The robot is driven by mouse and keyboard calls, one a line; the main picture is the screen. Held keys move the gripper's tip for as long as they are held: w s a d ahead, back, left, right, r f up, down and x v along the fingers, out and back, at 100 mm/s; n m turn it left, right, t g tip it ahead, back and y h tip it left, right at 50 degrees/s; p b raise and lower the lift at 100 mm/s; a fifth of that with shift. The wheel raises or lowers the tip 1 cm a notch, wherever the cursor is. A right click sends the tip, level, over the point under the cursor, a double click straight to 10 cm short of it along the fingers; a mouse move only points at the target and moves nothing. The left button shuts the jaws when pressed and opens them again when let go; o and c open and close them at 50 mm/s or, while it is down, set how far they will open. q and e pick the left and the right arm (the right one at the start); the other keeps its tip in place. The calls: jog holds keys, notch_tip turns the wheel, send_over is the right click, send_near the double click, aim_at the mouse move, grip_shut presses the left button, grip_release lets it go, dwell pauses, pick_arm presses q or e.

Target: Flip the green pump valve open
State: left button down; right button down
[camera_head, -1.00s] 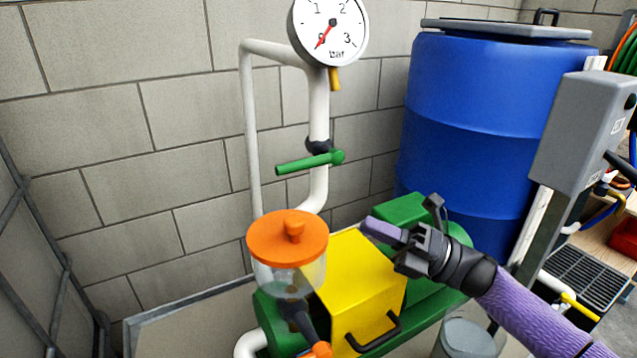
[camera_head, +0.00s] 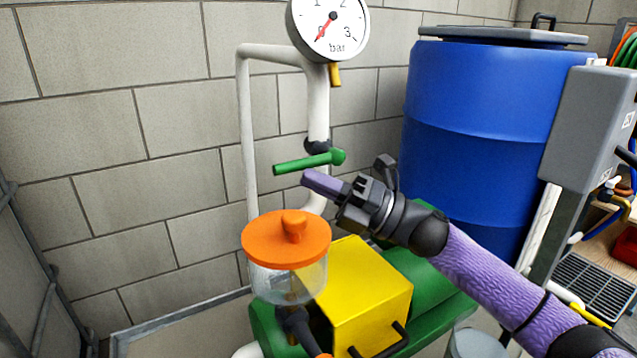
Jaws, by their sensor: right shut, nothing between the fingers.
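The green pump valve lever (camera_head: 303,163) sits on the white vertical pipe, below the pressure gauge (camera_head: 328,27). The lever lies nearly level across the pipe, its free end pointing left and slightly down. The gauge needle points near 0. My right gripper (camera_head: 310,180) is shut and empty. Its purple fingertips point left, just below the lever in the picture; I cannot tell whether they touch it. My left gripper is out of view.
Below stand a clear filter bowl with an orange lid (camera_head: 286,238) and a yellow box (camera_head: 362,296) on the green pump. A blue barrel (camera_head: 490,130) and a grey control box (camera_head: 588,125) are at right. A block wall (camera_head: 110,120) is behind.

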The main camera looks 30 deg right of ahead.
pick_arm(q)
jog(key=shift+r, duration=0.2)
pick_arm(e)
jog(key=shift+r+m+t, duration=0.15)
jog(key=shift+m+t, duration=0.15)
jog(key=shift+t, duration=0.1)
